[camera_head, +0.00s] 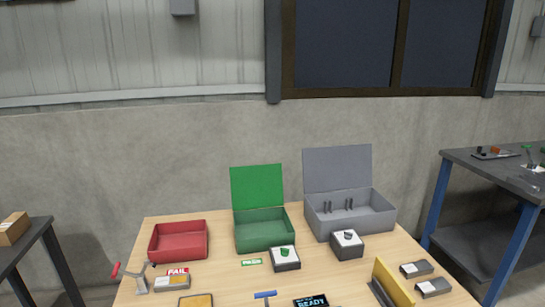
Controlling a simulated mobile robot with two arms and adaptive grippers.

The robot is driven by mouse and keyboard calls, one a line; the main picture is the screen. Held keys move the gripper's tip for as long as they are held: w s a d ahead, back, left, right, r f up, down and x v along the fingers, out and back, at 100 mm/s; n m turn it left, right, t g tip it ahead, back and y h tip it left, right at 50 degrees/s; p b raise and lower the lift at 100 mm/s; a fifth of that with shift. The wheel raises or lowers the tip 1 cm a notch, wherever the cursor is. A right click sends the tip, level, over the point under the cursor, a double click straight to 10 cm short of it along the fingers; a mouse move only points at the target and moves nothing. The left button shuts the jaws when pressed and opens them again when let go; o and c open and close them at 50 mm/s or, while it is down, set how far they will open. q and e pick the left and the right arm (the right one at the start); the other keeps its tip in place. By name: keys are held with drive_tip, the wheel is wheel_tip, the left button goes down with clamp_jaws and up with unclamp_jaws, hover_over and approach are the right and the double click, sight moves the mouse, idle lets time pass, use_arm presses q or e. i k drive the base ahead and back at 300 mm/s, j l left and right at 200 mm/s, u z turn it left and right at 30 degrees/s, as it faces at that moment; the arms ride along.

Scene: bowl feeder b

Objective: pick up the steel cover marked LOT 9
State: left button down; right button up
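I cannot make out a cover with a readable LOT 9 mark. Two small dark grey blocks with pale labels lie at the table's right, one farther back (416,269) and one nearer (433,287). Their labels are too small to read, and I cannot tell whether either is the steel cover. Neither my left nor my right gripper shows in the head view.
On the wooden table (225,278) stand an open red bin (178,256), an open green box (264,246), an open grey box (375,222), two button boxes (286,266) (347,252), a yellow upright plate (395,284) and a READY display (311,302). Dark side tables flank it.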

sight(175, 282)
drive_tip(key=j+z, duration=0.5)
drive_tip(key=j, duration=0.85)
drive_tip(key=k, duration=0.05)
